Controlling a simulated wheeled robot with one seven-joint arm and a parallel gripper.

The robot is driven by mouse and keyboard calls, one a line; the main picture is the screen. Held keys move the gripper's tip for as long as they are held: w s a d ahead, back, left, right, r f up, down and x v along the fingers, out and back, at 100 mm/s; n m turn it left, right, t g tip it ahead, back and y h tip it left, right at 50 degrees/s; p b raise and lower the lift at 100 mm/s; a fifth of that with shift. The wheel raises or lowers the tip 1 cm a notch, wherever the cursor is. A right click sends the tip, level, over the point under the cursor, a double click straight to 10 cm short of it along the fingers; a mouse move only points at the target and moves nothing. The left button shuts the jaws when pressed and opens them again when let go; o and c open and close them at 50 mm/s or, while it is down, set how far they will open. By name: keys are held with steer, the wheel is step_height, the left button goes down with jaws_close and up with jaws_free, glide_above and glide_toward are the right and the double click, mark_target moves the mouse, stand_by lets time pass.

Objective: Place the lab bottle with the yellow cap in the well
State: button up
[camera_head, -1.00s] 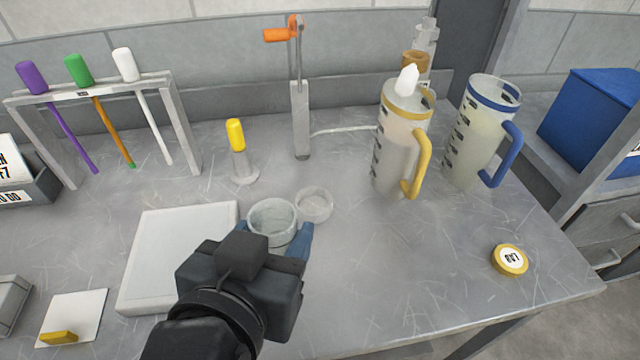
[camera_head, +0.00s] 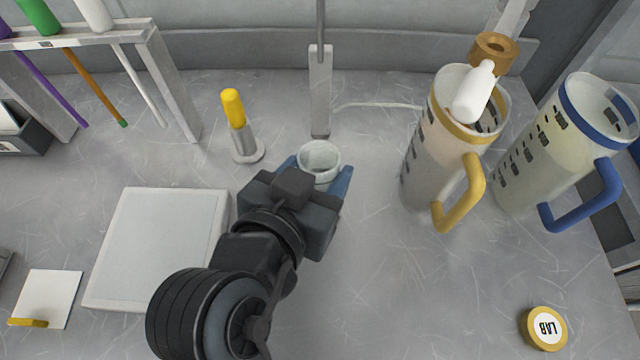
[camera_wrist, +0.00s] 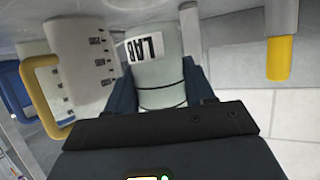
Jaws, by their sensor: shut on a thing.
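The lab bottle (camera_head: 320,158) is a clear, open-topped cylinder with no cap on it. My gripper (camera_head: 318,173) is shut on it, one blue finger on each side. In the wrist view the bottle (camera_wrist: 160,78), with its LAB label, sits between the fingers of my gripper (camera_wrist: 158,88). The yellow LAB cap (camera_head: 545,328) lies apart on the table at the lower right. The well, a low clear ring in the earlier head view, is hidden by the bottle and gripper. I cannot tell whether the bottle is above it or in it.
A yellow-topped post (camera_head: 237,125) stands just left of the bottle, and a grey upright (camera_head: 320,95) behind it. A yellow-handled jug (camera_head: 425,155) and blue-handled jug (camera_head: 535,165) stand right. A pale flat block (camera_head: 160,245) lies left.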

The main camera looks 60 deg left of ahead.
steer(key=shift+f, duration=2.2)
steer(key=shift+f, duration=0.15)
steer(key=o, duration=1)
steer(key=shift+s+r, duration=0.1)
steer(key=shift+r, duration=0.15)
steer(key=b+v, duration=0.1)
steer(key=v, duration=1.1)
steer(key=shift+f, duration=0.15)
